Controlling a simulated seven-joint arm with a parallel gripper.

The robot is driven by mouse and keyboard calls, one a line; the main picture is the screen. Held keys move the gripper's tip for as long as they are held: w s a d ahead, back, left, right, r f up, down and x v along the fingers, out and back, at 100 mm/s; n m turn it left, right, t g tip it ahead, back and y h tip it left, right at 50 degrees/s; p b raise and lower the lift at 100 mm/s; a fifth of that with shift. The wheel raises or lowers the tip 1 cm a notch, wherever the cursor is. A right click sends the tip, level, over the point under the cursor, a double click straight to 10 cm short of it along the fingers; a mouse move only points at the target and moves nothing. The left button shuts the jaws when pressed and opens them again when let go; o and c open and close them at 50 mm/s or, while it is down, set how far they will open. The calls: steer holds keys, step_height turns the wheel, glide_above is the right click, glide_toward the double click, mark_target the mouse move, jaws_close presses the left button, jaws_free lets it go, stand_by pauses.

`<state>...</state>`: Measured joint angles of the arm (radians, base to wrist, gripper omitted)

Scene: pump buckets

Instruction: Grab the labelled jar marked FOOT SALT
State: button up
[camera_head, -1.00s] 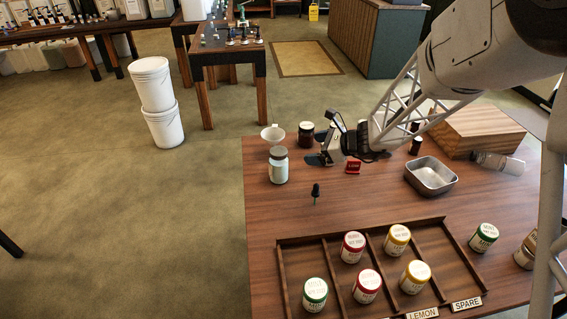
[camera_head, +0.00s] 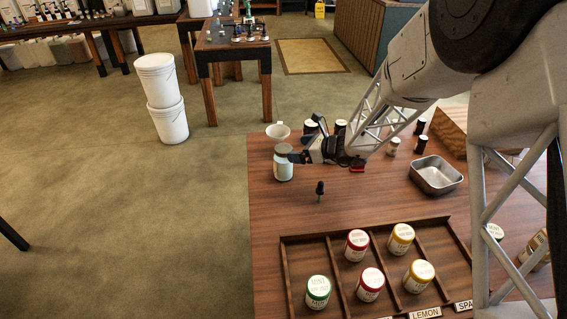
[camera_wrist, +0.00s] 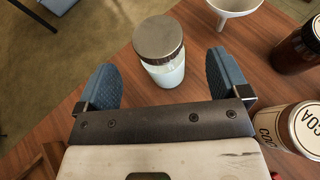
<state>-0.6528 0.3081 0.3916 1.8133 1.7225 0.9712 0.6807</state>
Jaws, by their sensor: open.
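A whitish glass jar with a grey metal lid (camera_head: 283,165) stands upright near the left edge of the wooden table. Its label cannot be read, so I cannot confirm it says FOOT SALT. It also shows in the wrist view (camera_wrist: 161,52), just ahead of and between the blue finger pads. My gripper (camera_head: 296,156) is open beside the jar, its fingers pointing left. In the wrist view my gripper (camera_wrist: 161,80) has one finger on each side of the jar's line. Contact with the jar cannot be told. No other jar in view reads FOOT SALT.
A white funnel (camera_wrist: 235,5) stands close behind the jar. A jar labelled COCOA (camera_wrist: 292,128) and a dark jar (camera_wrist: 299,48) are at the right. A black dropper (camera_head: 320,190), a metal tin (camera_head: 436,178) and a divided tray (camera_head: 285,270) with several jars lie nearby.

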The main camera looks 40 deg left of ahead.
mark_target(286, 149)
steer(key=shift+s+a+f, duration=0.1)
steer(key=shift+a+f, duration=0.1)
steer(key=shift+a, duration=0.4)
steer(key=shift+a, duration=0.15)
steer(key=shift+s+x, duration=0.2)
steer(key=shift+x, duration=2.3)
steer(key=shift+c, duration=0.2)
steer(key=c, duration=1.5)
steer(key=shift+r, duration=0.15)
